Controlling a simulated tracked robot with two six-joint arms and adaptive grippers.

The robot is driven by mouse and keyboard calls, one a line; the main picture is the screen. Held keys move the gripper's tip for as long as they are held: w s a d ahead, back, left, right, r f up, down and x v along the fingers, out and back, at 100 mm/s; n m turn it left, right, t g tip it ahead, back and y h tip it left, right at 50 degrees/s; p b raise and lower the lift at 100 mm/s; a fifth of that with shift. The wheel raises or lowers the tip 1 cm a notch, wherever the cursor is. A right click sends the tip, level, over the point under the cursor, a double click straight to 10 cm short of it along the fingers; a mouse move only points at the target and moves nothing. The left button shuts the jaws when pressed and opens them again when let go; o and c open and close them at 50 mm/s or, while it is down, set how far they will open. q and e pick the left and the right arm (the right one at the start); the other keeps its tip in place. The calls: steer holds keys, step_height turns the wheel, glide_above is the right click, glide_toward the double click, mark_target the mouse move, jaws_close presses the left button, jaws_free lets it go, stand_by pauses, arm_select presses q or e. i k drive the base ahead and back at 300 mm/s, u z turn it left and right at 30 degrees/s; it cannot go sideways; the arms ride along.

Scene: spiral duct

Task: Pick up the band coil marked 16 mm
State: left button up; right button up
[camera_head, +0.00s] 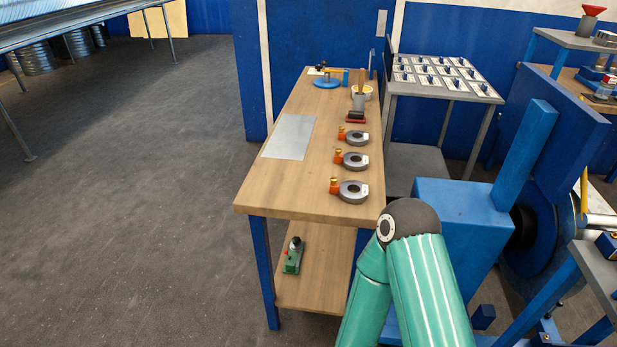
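Three grey band coils lie in a row along the right side of the wooden workbench (300,190): a near coil (353,197), a middle coil (360,164) and a far coil (360,141). Each is a flat ring with an orange piece at its left and a small pale tag at its right. The tags are too small to read, so I cannot tell which coil is marked 16 mm. A green arm of mine rises at the bottom, its dark joint by the bench's near right corner. Neither gripper is in view.
A grey metal sheet (290,137) lies flat on the bench, left of the coils. Behind them are a red-and-black item (356,117), cups and a blue round base (327,82). A blue machine (460,235) stands right of the bench. Open floor (130,220) lies to the left.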

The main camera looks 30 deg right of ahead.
mark_target(342, 190)
steer(key=z, duration=0.05)
steer(key=i, duration=0.85)
steer(key=z, duration=0.5)
